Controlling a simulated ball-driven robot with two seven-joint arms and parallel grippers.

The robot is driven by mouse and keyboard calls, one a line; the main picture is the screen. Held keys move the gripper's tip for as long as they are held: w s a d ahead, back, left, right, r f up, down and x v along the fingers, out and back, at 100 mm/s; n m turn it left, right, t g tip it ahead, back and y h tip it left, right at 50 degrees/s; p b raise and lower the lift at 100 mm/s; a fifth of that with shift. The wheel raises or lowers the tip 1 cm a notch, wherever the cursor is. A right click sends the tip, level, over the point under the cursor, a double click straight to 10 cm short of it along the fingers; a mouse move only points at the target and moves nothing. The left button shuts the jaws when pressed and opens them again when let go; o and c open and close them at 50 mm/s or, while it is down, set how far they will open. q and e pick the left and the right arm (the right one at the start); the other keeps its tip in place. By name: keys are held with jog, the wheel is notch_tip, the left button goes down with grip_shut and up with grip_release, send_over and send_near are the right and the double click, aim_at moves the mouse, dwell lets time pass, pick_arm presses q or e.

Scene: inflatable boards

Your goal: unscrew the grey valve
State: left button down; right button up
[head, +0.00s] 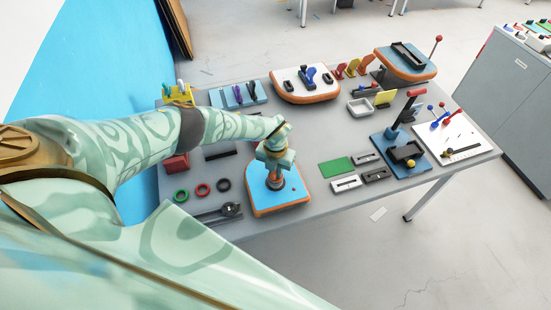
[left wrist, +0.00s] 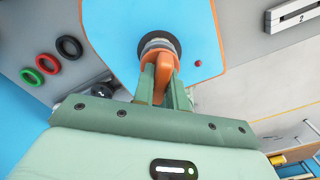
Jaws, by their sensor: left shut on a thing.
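The blue board with an orange rim (head: 285,200) lies near the table's front edge; its blue top (left wrist: 110,30) also shows in the left wrist view. The grey valve (left wrist: 158,42) stands on it as a dark round base with an orange part (left wrist: 163,62) between my fingers. My left gripper (head: 274,178) points down over the board. In the left wrist view my left gripper (left wrist: 162,80) is shut on the valve, with a finger on each side of the orange part. The fingers hide part of the valve. My right gripper is not in view.
Green, red and black rings (head: 203,190) lie left of the board, with a dark tool (head: 230,209) nearby. A green pad (head: 336,167) and numbered grey blocks (head: 346,183) lie to the right. Other boards and a red-handled lever (head: 404,112) stand farther off.

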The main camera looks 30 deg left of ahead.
pick_arm(q)
jog(key=shift+r+n+p, duration=0.15)
jog(key=shift+n+p, duration=0.2)
jog(key=shift+n, duration=1.05)
jog(key=shift+n+p, duration=0.45)
jog(key=shift+n, duration=1.25)
